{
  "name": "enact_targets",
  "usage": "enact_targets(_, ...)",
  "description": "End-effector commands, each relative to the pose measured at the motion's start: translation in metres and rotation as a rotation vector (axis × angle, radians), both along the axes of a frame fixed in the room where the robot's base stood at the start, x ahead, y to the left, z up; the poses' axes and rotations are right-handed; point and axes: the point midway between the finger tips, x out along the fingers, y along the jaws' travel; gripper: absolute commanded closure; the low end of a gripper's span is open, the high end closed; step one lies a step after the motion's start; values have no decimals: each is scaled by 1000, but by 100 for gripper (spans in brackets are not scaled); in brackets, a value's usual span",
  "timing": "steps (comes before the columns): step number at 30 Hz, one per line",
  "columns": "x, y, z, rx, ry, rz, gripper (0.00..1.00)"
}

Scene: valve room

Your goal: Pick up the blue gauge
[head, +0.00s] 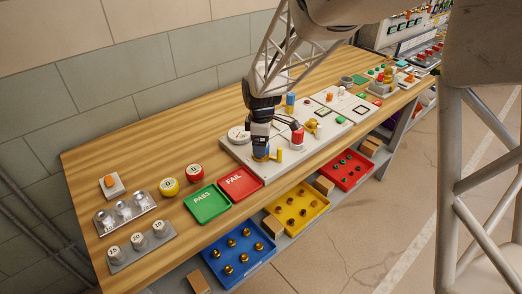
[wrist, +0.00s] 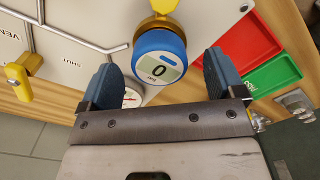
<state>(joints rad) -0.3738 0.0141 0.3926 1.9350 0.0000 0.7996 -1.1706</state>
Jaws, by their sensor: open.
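My gripper (wrist: 160,66) is open with nothing clamped. In the head view my gripper (head: 261,150) points down over the front left part of the white panel (head: 239,150), and it largely hides the gauge there. How far the fingertips reach down beside the gauge is hard to tell.
A yellow handle (head: 279,156) stands close to the right of my gripper, and a red gauge (head: 297,135) is farther right. A white dial (head: 238,134) lies to the left. The green PASS tray (head: 207,204) and red FAIL tray (head: 240,182) lie in front on the wooden bench.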

Motion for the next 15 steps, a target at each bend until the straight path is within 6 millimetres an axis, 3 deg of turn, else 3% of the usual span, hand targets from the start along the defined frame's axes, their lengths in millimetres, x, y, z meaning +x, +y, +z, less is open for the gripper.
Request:
enact_targets(6, 0, 1, -26, -1, 2, 0, 12)
enact_targets(15, 1, 1, -34, 0, 0, 0, 12)
